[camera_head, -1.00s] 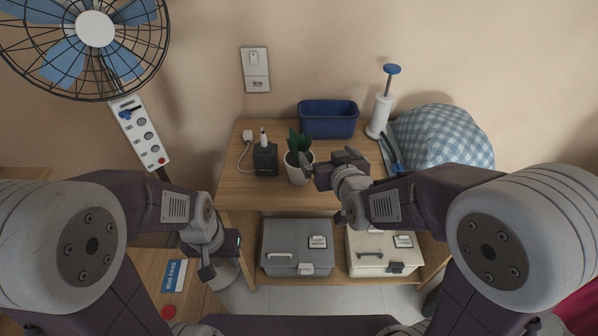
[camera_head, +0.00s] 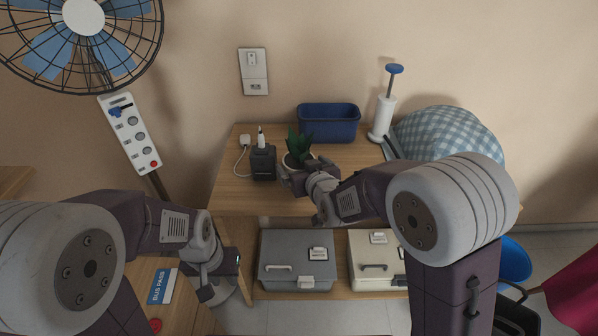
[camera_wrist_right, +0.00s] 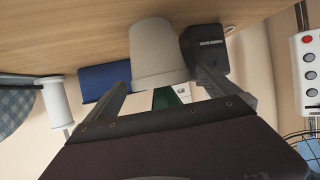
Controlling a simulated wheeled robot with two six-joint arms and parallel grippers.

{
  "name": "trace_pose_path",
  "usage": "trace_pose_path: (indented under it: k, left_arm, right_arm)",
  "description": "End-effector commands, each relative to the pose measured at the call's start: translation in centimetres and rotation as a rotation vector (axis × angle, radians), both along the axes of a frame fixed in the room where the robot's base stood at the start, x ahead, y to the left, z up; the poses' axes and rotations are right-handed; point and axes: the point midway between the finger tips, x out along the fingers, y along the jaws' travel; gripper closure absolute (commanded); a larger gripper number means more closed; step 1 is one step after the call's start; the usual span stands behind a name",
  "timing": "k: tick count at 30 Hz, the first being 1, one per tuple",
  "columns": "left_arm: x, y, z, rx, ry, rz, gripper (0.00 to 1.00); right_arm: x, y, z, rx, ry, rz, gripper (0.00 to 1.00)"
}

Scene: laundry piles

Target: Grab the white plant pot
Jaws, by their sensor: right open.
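The white plant pot (camera_head: 289,161) with a dark green spiky plant (camera_head: 299,143) stands on the wooden shelf in the head view, partly hidden by my right gripper. My right gripper (camera_head: 299,176) is right at the front of the pot. In the right wrist view, which looks upside down, the pot (camera_wrist_right: 159,55) sits between the two spread fingers of my right gripper (camera_wrist_right: 161,90). I cannot tell whether either finger touches it. My left gripper (camera_head: 222,281) is low at the left, beside the shelf unit; its jaws are not clear.
A black charger box (camera_head: 263,163) stands close left of the pot. A checkered cloth bundle (camera_head: 448,135) lies right. Grey (camera_head: 297,258) and cream (camera_head: 376,262) boxes sit below.

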Motion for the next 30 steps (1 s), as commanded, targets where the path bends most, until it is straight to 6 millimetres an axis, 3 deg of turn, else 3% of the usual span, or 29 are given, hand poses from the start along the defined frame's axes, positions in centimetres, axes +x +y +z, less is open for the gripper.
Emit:
trace_pose_path:
  k: [3,10,18,26,30]
  left_arm:
    - [0.0,0.0,-0.2,0.0,0.0,0.0,0.73]
    - [0.0,0.0,-0.1,0.0,0.0,0.0,0.73]
    - [0.0,0.0,-0.1,0.0,0.0,0.0,0.73]
    - [0.0,0.0,0.0,0.0,0.0,0.0,0.73]
    - [0.0,0.0,0.5,0.0,0.0,0.0,0.73]
  right_arm:
    - [1.1,0.4,-0.5,0.001,-0.002,0.0,0.0]
    - [1.3,0.4,-0.5,0.0,-0.001,0.0,0.03]
    - [1.2,0.4,-0.5,0.0,0.0,0.0,0.78]
    - [1.3,0.4,-0.2,0.001,-0.004,0.0,0.8]
    - [1.3,0.4,1.3,0.002,-0.007,0.0,0.8]
